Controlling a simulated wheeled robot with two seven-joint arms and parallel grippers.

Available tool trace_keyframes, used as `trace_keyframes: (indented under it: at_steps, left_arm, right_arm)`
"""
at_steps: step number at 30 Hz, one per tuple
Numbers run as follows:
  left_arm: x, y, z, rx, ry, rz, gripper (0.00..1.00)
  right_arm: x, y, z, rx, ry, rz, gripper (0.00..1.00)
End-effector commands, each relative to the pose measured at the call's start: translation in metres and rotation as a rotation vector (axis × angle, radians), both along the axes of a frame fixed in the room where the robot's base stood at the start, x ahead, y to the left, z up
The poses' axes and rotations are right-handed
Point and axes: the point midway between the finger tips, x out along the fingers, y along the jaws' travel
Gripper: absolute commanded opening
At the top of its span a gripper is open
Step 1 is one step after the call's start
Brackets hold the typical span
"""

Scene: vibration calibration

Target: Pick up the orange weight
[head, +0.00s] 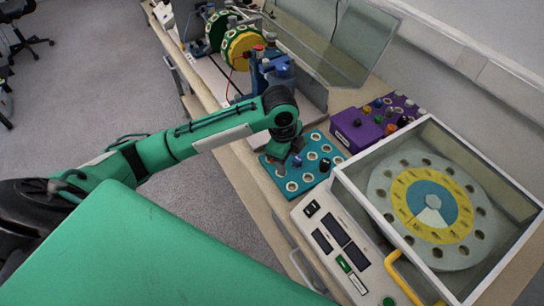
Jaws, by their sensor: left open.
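A purple rack (348,133) on the bench holds several small coloured weights. One near its left back edge looks orange (367,109), but it is very small and a red one (390,129) stands nearer the front. My left gripper (285,158) points down over the teal tray (312,171), to the left of the purple rack and apart from it. It is open, and nothing shows between its fingers. The arm's end hides part of the teal tray. My right gripper is not in view.
A white machine with a glass-walled box (345,190) and a numbered disc (385,185) stands at the right. A yellow handle (400,278) is at its front. Blue clamps (277,66) and a yellow-green wheel (240,45) stand behind my gripper. A glass panel (335,40) is at the back.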

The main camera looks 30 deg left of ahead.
Motion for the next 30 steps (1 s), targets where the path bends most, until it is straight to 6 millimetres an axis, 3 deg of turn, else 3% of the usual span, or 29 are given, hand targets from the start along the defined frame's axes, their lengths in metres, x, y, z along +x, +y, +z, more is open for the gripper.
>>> trace_keyframes:
  at_steps: [6, 15, 19, 30]
  left_arm:
    - [0.033, 0.046, 0.037, 0.08, 0.036, -0.084, 0.54]
    - [0.048, 0.076, 0.062, 0.112, 0.07, -0.125, 0.54]
    - [0.047, 0.077, 0.048, 0.112, 0.076, -0.128, 0.54]
    - [0.048, 0.076, -0.016, 0.112, 0.073, -0.126, 0.54]
  right_arm:
    - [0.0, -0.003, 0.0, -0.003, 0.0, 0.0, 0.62]
    - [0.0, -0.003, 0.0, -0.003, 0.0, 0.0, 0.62]
    - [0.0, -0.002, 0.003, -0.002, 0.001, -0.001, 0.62]
    - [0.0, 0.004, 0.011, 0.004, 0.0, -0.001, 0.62]
